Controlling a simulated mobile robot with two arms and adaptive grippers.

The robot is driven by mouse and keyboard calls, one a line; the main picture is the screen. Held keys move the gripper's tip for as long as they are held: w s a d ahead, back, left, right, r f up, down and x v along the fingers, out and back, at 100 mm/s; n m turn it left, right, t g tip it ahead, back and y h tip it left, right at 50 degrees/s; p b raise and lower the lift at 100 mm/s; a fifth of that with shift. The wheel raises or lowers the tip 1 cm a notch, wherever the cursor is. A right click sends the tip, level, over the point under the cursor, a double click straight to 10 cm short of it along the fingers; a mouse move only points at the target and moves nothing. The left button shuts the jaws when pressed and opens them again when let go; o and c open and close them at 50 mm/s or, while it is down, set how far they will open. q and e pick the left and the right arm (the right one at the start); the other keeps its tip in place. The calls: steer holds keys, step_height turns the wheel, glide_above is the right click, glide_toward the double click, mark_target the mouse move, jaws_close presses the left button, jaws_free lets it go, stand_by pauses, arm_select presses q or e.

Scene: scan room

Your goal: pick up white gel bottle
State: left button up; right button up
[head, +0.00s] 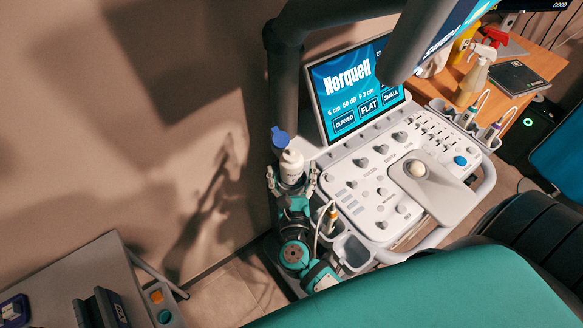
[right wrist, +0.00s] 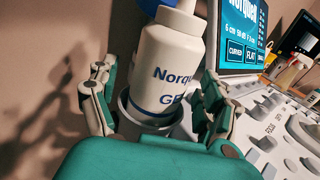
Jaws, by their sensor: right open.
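The white gel bottle (head: 291,168) stands in a holder at the left side of the ultrasound console. In the right wrist view the bottle (right wrist: 170,65) shows dark blue lettering and a pale nozzle, and tilts slightly in the picture. Its base is inside a round holder ring (right wrist: 134,108). A blue piece (head: 281,139) shows just behind its top. My right gripper (head: 292,184) is open, with one finger on each side of the bottle's lower part. In the wrist view gaps show beside the bottle, so the fingers appear apart from it. My left gripper is not in view.
The console panel (head: 350,195) and its screen (head: 352,88) are close on the right. A wall stands on the left. A teal couch (head: 420,295) fills the lower right. A grey cart (head: 75,275) is lower left. A spray bottle (head: 474,78) stands far right.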

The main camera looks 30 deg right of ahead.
mark_target(292, 151)
steer(key=shift+w+d, duration=0.25)
steer(key=shift+w, duration=0.25)
steer(key=c, duration=1.5)
arm_select(q)
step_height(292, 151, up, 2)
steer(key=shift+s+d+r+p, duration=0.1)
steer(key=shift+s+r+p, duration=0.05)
steer(key=shift+p, duration=0.9)
arm_select(e)
step_height(292, 151, up, 10)
steer(key=shift+r, duration=0.1)
steer(key=o, duration=0.8)
steer(key=shift+c, duration=0.6)
